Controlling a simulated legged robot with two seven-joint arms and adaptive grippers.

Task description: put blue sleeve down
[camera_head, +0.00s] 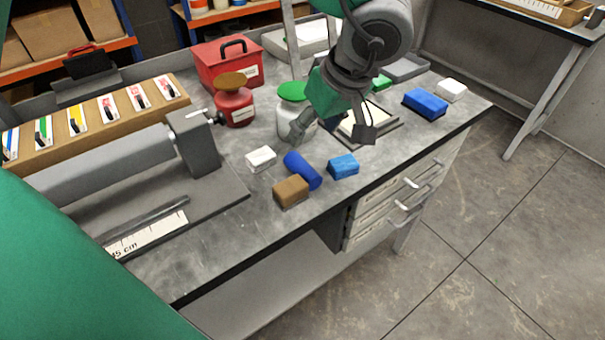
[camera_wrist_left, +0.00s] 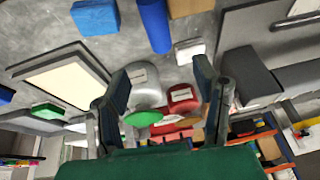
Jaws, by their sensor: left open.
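The blue sleeve (camera_head: 302,171) is a plain blue cylinder lying on its side on the grey workbench (camera_head: 235,238), between a brown block and a light-blue block. In the left wrist view the sleeve (camera_wrist_left: 155,25) shows at the top, beyond the fingertips and apart from them. My left gripper (camera_head: 332,131) is above the bench, behind the sleeve in the head view. Its fingers are spread and nothing is between them; they also show in the left wrist view (camera_wrist_left: 160,82). My right gripper is in neither view.
Near the sleeve are the brown block (camera_head: 291,191), light-blue block (camera_head: 343,166) and white block (camera_head: 261,158). Behind stand a green-lidded white jar (camera_head: 289,119), red jar (camera_head: 236,107) and red box (camera_head: 214,69). The bench's front edge is close; bare surface lies front left.

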